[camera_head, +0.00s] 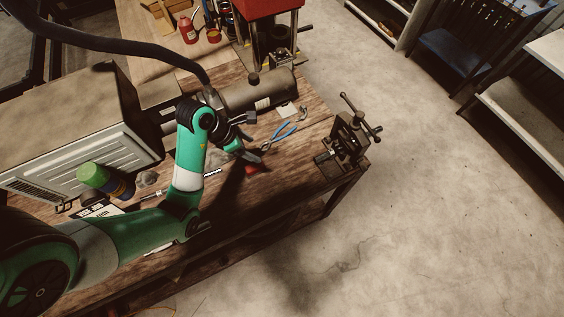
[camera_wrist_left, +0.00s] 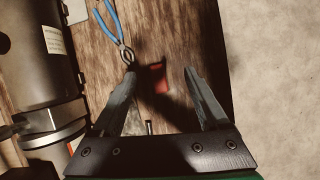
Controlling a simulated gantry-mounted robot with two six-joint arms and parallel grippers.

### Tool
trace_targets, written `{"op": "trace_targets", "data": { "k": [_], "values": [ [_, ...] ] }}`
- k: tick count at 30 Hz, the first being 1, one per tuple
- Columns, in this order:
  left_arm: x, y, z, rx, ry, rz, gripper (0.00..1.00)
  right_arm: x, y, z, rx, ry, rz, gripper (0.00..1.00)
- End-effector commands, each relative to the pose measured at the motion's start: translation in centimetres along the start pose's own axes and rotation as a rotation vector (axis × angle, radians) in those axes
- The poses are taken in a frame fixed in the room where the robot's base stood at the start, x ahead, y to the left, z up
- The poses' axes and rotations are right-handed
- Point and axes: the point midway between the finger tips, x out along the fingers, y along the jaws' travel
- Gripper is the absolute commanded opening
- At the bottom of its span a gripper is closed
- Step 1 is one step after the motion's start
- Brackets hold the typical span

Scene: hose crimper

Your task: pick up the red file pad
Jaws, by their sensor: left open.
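The red file pad (camera_head: 252,170) lies on the wooden workbench, partly covered by my left gripper in the head view. It also shows as a small red patch in the left wrist view (camera_wrist_left: 158,78), between the fingertips and a little beyond them. Part of it is in dark shadow. My left gripper (camera_head: 251,155) points down over the pad. Its jaws are open, with one finger on each side of the pad in the left wrist view (camera_wrist_left: 159,73), and nothing is held. The exact height above the pad cannot be told. My right gripper is not in view.
Blue-handled pliers (camera_head: 285,130) lie close to the left finger. A bench vise (camera_head: 348,140) stands at the bench's right corner. A dark cylinder (camera_head: 262,92) and a metal cabinet (camera_head: 70,130) stand behind. A green-capped can (camera_head: 95,177) is at the left. Open floor lies right.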

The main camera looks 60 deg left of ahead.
Motion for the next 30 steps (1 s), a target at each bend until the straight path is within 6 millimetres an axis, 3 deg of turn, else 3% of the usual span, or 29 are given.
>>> {"op": "trace_targets", "data": {
  "k": [1, 3, 7, 14, 24, 30],
  "values": [
    [1.7, 0.2, -2.3, -0.04, 0.017, -0.004, 0.78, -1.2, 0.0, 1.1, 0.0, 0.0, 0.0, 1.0],
    [2.5, 0.6, -4.1, -0.08, 0.03, -0.005, 0.78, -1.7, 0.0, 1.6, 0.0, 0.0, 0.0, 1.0],
    [3.2, 1.1, -6.1, -0.128, 0.04, 0.0, 0.78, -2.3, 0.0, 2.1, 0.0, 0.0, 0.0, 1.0],
    [3.4, 1.5, -6.4, -0.138, 0.038, 0.006, 0.78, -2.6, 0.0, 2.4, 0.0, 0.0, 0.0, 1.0],
    [8.9, 1.4, -6.8, -0.136, 0.038, 0.006, 0.78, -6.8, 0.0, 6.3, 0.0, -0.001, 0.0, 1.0],
    [9.4, 1.5, -6.5, -0.137, 0.038, 0.006, 0.78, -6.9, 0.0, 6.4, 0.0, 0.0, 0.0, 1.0]
  ]
}}
